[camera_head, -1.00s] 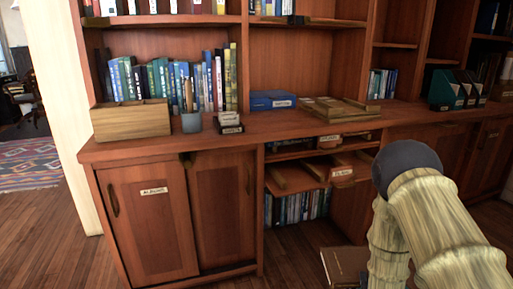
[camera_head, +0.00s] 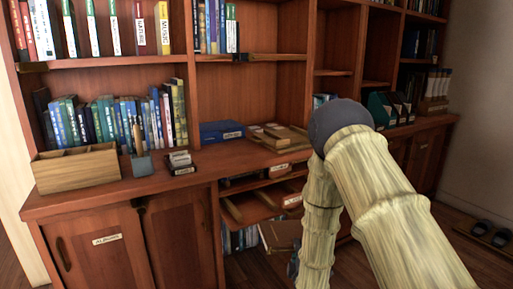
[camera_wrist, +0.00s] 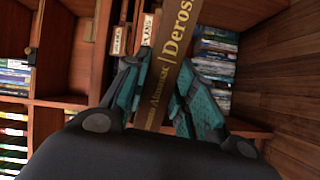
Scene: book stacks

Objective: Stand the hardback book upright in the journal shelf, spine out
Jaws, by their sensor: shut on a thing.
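A brown hardback book (camera_wrist: 172,85) with gold lettering on its spine is held between the teal fingers of my gripper (camera_wrist: 160,98) in the wrist view. My gripper is shut on it. In the head view the book (camera_head: 280,235) shows its brown cover in front of the open lower bay of the cabinet, partly behind my arm. My gripper is mostly hidden there. Upright volumes (camera_head: 238,239) stand at the bottom of this bay; they also show in the wrist view (camera_wrist: 215,55). I cannot read which shelf is the journal shelf.
Labelled sliding shelves (camera_head: 262,203) jut out above the upright volumes. The counter carries a wooden organiser (camera_head: 80,170), a grey cup (camera_head: 142,166), a blue box (camera_head: 221,132) and flat wooden trays (camera_head: 278,136). Closed doors (camera_head: 178,245) flank the bay on the left.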

